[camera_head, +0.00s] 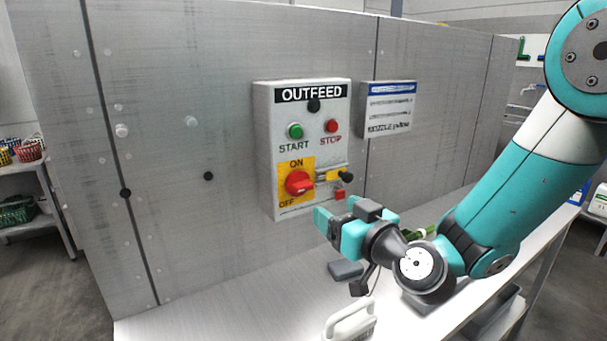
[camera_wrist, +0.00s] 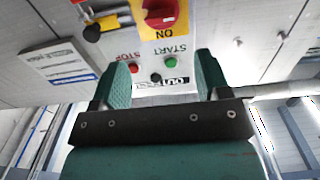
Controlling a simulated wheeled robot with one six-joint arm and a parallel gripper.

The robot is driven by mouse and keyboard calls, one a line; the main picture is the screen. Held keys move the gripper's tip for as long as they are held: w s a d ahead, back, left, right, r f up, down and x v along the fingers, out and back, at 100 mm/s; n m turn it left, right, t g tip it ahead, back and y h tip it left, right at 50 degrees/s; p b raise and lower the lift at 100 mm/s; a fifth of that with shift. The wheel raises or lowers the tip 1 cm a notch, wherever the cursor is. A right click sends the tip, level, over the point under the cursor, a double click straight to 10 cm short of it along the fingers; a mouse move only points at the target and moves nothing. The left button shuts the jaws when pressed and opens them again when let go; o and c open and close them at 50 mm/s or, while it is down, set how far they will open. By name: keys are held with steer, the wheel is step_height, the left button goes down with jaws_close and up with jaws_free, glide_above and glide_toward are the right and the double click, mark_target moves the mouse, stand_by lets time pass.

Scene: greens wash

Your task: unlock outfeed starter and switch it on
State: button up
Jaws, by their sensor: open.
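The OUTFEED starter box (camera_head: 262,150) is mounted on the grey wall panel. Its red rotary switch (camera_head: 298,183) sits on a yellow plate marked ON above and OFF at lower left; the handle appears to point right. Beside it is a yellow locking piece (camera_head: 326,175) with a black knob (camera_head: 346,176), and a small red piece (camera_head: 340,194) hangs below. The wrist view, upside down, shows the switch (camera_wrist: 160,12) and black knob (camera_wrist: 92,33) beyond the fingers. My gripper (camera_head: 324,220) is open and empty, below and in front of the box, apparently touching nothing.
A green START button (camera_head: 295,131) and red STOP button (camera_head: 331,126) sit above the switch. A notice box (camera_head: 388,108) is to the right. On the bench (camera_head: 220,307) are a white jug (camera_head: 350,323) and a dark block (camera_head: 345,270). The bench's left part is clear.

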mark_target(306, 188)
steer(key=p+x, duration=1.1)
steer(key=shift+s+a+r, duration=0.1)
steer(key=shift+s+r, duration=0.05)
steer(key=shift+r, duration=0.05)
steer(key=shift+w+a+f+p, duration=0.2)
steer(key=shift+w+a+p, duration=0.15)
steer(key=shift+w, duration=0.25)
steer(key=shift+c, duration=0.2)
steer(key=c, duration=0.5)
